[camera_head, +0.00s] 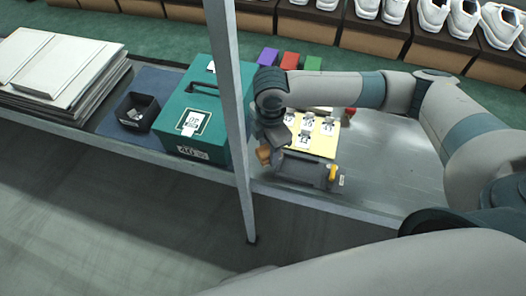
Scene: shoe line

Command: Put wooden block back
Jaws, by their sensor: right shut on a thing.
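My right gripper (268,150) is low over the near part of the grey table, just right of the metal post. It is shut on a small brown wooden block (264,156). The block shows at the left side of the gripper; its far side and the fingertips are partly hidden. A yellow board (321,141) with several small pieces on it lies behind the gripper, partly covered by my right arm. My left gripper is not in view.
An upright metal post (237,120) stands close left of the gripper. Left of it are a green box (208,110), a black tray (145,108) and stacked boards (60,60). Coloured boxes (290,60) stand behind. The grey table (385,160) is clear at right.

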